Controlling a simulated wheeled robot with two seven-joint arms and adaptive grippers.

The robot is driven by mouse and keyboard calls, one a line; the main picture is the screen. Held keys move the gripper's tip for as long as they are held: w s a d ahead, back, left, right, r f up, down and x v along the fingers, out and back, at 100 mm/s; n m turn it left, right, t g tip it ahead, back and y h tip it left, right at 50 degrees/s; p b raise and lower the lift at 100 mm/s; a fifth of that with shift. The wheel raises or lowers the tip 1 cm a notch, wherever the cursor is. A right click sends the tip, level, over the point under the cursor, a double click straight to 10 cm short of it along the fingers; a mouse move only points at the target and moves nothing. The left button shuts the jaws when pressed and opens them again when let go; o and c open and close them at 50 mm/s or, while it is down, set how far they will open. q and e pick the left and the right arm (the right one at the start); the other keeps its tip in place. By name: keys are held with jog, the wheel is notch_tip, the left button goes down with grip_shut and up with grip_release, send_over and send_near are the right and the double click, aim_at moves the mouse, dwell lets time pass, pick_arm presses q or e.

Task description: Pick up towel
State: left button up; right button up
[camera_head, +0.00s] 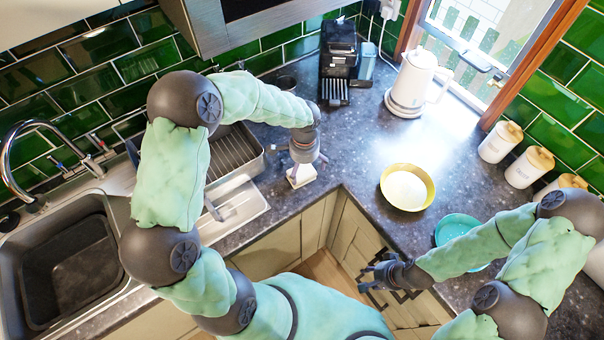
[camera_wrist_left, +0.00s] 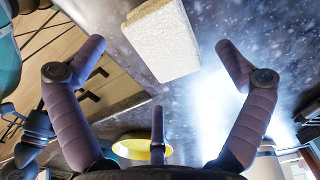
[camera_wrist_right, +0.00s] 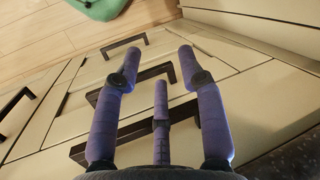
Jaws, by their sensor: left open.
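A white, rough-textured folded towel (camera_head: 301,176) lies on the dark counter near its front edge, right of the sink area. It also shows in the left wrist view (camera_wrist_left: 162,40), between and beyond the fingertips. My left gripper (camera_head: 306,162) is open just above the towel, with its fingers spread to either side and nothing held. Whether the fingers touch the towel cannot be told. My right gripper (camera_head: 378,277) hangs in front of the lower cabinets, away from the towel. Its fingers stand apart and empty in the right wrist view (camera_wrist_right: 160,50).
A metal dish rack (camera_head: 232,155) and the sink (camera_head: 70,255) are to the left. A coffee machine (camera_head: 337,62) and white kettle (camera_head: 414,80) stand at the back. A yellow bowl (camera_head: 408,187), a teal plate (camera_head: 456,226) and canisters (camera_head: 500,142) are to the right.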

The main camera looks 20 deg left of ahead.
aim_at(304, 174)
pick_arm(q)
notch_tip(304, 174, down, 4)
jog(key=shift+s+f, duration=0.1)
jog(key=shift+f, duration=0.05)
jog(key=c, duration=1)
jog(key=shift+c, duration=0.2)
jog(key=shift+r, duration=0.75)
jog(key=s+d+r+p, duration=0.1)
jog(key=s+d+r, duration=0.8)
jog(key=s+r, duration=0.2)
jog(key=shift+r, duration=0.3)
